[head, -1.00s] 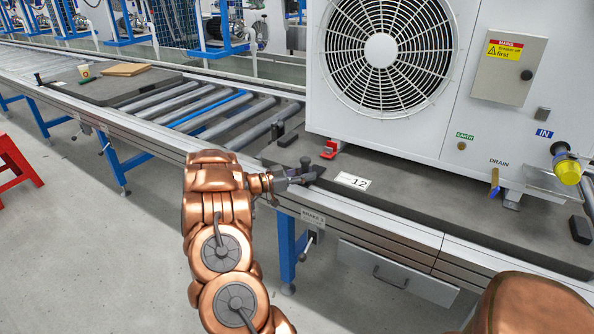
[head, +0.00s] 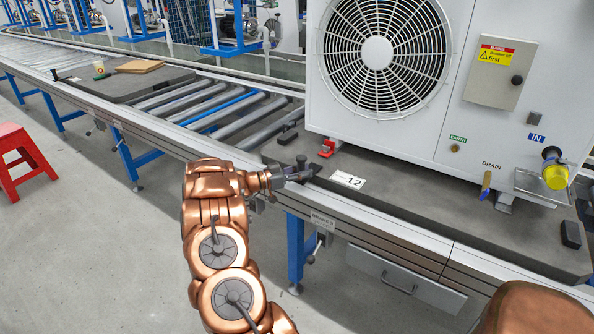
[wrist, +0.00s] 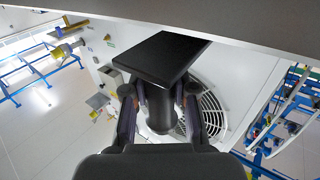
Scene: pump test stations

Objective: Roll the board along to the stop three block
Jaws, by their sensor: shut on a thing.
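The dark grey board (head: 400,206) lies on the roller line with a white fan unit (head: 480,60) standing on it. A white label reading 12 (head: 348,180) is near its front left corner. My gripper (head: 302,172) is at that corner, shut on a dark upright handle (head: 301,160). In the wrist view the handle (wrist: 160,115) is a post with a flat square top, between both fingers. A small dark block (head: 289,136) is by the board's far left corner; I cannot tell whether it is the stop three block.
Bare rollers (head: 205,108) lie left of the board. Farther left another dark board (head: 120,88) carries a cup (head: 99,69) and a brown flat piece (head: 140,66). A brake label (head: 322,220) is on the front rail. A red stool (head: 22,160) stands on the floor at left.

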